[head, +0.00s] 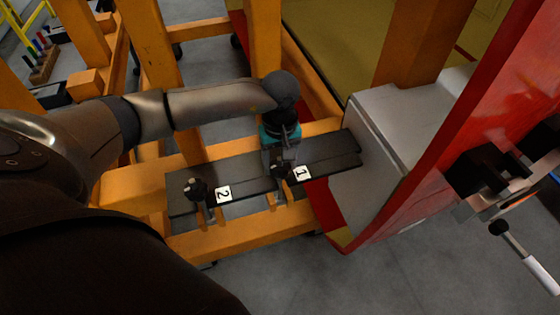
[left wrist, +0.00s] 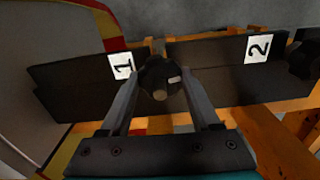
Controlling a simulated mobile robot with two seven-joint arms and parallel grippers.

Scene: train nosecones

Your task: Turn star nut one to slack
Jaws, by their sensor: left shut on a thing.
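Star nut one (left wrist: 160,80) is a dark knob beside the white label "1" (left wrist: 122,66) in the left wrist view. My left gripper (left wrist: 163,93) is shut on it, with one finger on each side. In the head view the nut is mostly hidden by my left gripper (head: 281,168), next to the label "1" (head: 302,173). Star nut two (head: 196,188) stands on the same dark plate (head: 250,171), beside the label "2" (head: 223,194). My right gripper is not in view.
The dark plate lies across an orange frame (head: 240,232). A grey block (head: 395,140) and a red panel (head: 455,120) stand to the right. A clamp with a white-handled lever (head: 540,272) is at the far right. Grey floor lies below.

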